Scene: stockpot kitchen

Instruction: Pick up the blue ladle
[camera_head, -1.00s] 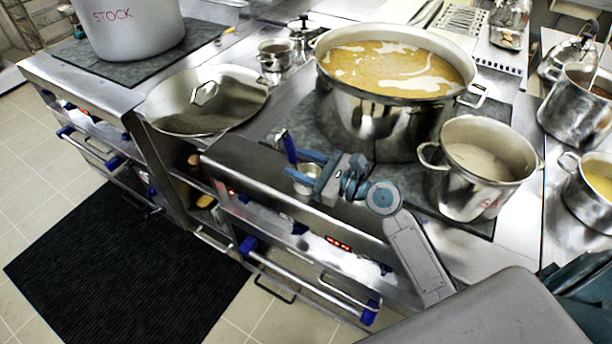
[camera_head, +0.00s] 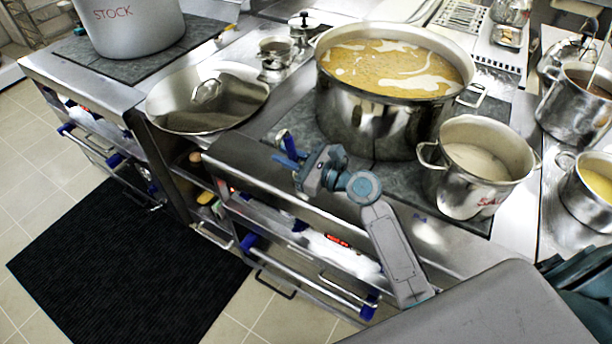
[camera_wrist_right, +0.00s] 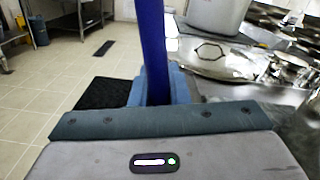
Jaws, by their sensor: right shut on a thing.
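The blue ladle's handle (camera_head: 287,143) stands up at the front edge of the stove, left of the large pot. In the right wrist view the blue handle (camera_wrist_right: 153,45) rises nearly upright between the fingers. My right gripper (camera_head: 289,160) is shut on this handle; its fingers also show in the right wrist view (camera_wrist_right: 160,88). My left gripper is not in view.
A large pot of yellow-brown soup (camera_head: 395,70) stands just behind the gripper, with a smaller pot (camera_head: 478,165) to its right. Oven rails (camera_head: 300,278) run below; open floor lies front left.

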